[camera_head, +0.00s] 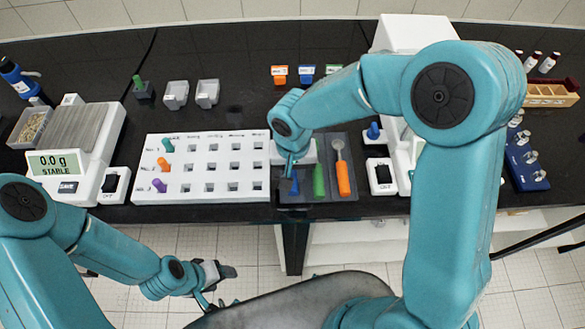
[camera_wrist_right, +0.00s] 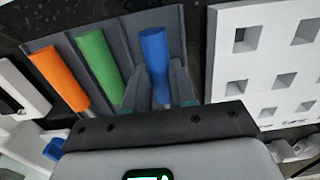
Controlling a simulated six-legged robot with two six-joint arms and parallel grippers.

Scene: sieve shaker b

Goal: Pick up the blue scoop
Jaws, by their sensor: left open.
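The blue scoop (camera_head: 295,184) lies in the dark tray (camera_head: 327,188), its handle toward the front edge; its far part is hidden by my right arm. My right gripper (camera_head: 290,172) is down at the scoop. In the right wrist view, the fingers (camera_wrist_right: 160,68) stand on both sides of the blue handle (camera_wrist_right: 155,48), very near it; whether they grip it cannot be told. My left gripper (camera_head: 222,284) is open and empty, low in front of the bench, away from the scoop.
Beside it in the tray are a green scoop (camera_head: 319,181) and an orange scoop (camera_head: 342,176). A white rack (camera_head: 205,142) with square holes stands close on the left. A balance (camera_head: 80,145) is further left. A white device (camera_head: 419,32) stands behind my right arm.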

